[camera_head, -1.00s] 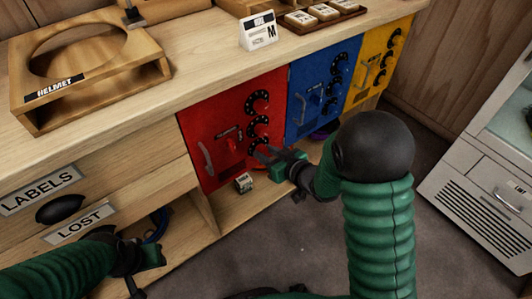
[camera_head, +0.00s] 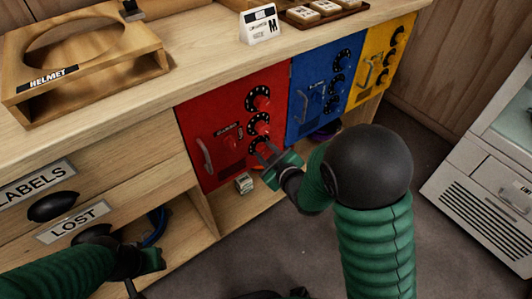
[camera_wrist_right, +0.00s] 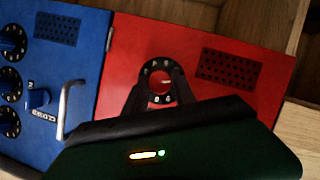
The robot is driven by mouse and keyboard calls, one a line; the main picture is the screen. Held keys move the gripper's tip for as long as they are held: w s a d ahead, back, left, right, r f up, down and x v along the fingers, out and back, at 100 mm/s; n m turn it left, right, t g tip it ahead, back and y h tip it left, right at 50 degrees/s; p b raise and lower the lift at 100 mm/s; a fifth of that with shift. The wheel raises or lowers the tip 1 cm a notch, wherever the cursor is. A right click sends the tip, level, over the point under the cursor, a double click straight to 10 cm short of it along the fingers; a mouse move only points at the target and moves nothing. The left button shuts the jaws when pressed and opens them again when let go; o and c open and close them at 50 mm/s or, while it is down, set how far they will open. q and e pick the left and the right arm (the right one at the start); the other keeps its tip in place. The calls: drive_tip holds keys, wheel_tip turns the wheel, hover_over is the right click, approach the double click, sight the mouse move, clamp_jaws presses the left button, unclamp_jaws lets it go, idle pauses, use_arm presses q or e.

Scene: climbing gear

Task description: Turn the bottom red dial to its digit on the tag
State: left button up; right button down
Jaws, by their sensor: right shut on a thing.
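The red locker door (camera_head: 200,125) carries a column of black dials with red knobs. The bottom red dial (camera_head: 259,143) is partly covered by my right gripper (camera_head: 267,152), which is shut on its knob. In the right wrist view the dial (camera_wrist_right: 160,66) shows as a black ring with white marks, and the fingers of my right gripper (camera_wrist_right: 158,95) lie on either side of it. A small white tag-like block (camera_head: 244,183) sits on the shelf below the red door; its writing is too small to read. My left gripper (camera_head: 143,268) is low at the left, its jaws unclear.
A blue door (camera_head: 310,110) and a yellow door (camera_head: 370,70) with similar dials stand to the right. A red-door handle (camera_head: 206,157) is left of the dials. The wooden helmet stand (camera_head: 150,70) and a white card (camera_head: 260,25) are on the counter. Grey floor is open in front.

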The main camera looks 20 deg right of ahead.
drive_tip(key=shift+s+f, duration=0.1)
drive_tip(key=c, duration=1)
unclamp_jaws()
drive_tip(key=shift+c, duration=0.2)
drive_tip(key=p+v, duration=0.2)
drive_tip(key=v, duration=0.1)
drive_tip(key=shift+r, duration=0.45)
drive_tip(key=p, duration=2.2)
approach(265, 150)
drive_tip(key=f+v, duration=0.1)
drive_tip(key=v, duration=0.6)
drive_tip(key=shift+s+r, duration=0.15)
drive_tip(key=shift+s, duration=0.2)
